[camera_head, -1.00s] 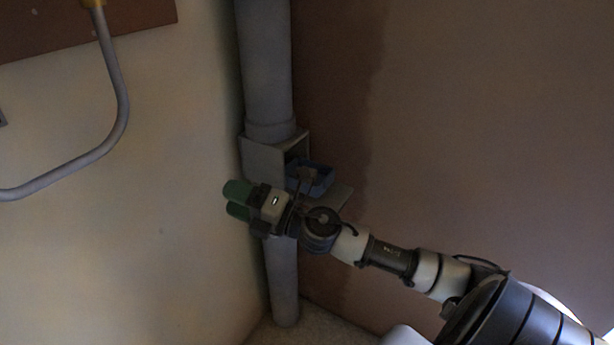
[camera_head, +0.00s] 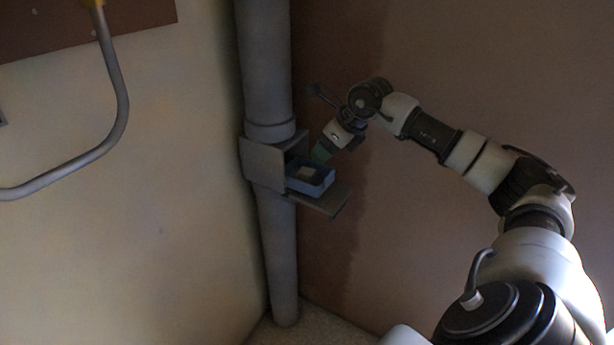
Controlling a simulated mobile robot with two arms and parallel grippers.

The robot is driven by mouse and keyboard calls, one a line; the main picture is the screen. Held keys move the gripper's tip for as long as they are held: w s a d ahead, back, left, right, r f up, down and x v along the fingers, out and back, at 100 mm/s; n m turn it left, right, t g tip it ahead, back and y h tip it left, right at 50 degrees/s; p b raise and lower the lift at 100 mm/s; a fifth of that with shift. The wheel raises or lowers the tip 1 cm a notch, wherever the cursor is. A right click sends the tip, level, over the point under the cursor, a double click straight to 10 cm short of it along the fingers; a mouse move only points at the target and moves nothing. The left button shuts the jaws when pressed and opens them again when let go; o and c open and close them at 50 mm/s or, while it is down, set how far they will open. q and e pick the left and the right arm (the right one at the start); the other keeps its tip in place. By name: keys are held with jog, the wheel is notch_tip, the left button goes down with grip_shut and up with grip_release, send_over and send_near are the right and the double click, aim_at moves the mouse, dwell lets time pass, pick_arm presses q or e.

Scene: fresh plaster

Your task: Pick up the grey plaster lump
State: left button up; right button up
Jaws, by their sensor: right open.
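A small pale grey lump (camera_head: 304,172) lies in a blue open box (camera_head: 322,186) on a ledge by the pipe. It looks like the plaster lump, but it is small and dim. My right gripper (camera_head: 320,154), with green fingertips, is open and points down and left. Its tips are just above or behind the box's far right rim; I cannot tell whether they touch it. The gap between the fingers is hard to see. My left gripper is not in view.
The box stands on a grey flap (camera_head: 333,203) in front of an open grey housing (camera_head: 262,166) on a vertical grey pipe (camera_head: 265,70) in the wall corner. A bent grey tube (camera_head: 122,95) runs along the left wall. The space below the flap is clear.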

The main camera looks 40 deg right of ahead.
aim_at(307, 171)
jog(key=x, duration=0.9)
jog(key=shift+b, duration=0.35)
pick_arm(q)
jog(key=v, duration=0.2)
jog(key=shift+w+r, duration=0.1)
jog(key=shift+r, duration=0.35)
pick_arm(e)
jog(key=c, duration=0.7)
jog(key=shift+r, duration=0.1)
jog(key=shift+r, duration=0.35)
notch_tip(307, 171, up, 4)
jog(key=shift+p, duration=0.5)
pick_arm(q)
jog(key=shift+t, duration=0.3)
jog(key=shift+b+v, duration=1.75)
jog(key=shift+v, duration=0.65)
pick_arm(e)
jog(key=shift+s+d+r, duration=0.85)
jog(key=shift+s+r, duration=0.2)
jog(key=shift+s, duration=0.7)
jog(key=shift+s+d+r, duration=0.9)
jog(key=shift+s+r, duration=0.1)
jog(key=shift+s, duration=0.75)
jog(key=shift+s+d+r, duration=0.85)
jog(key=shift+s+r, duration=0.2)
jog(key=shift+s, duration=0.7)
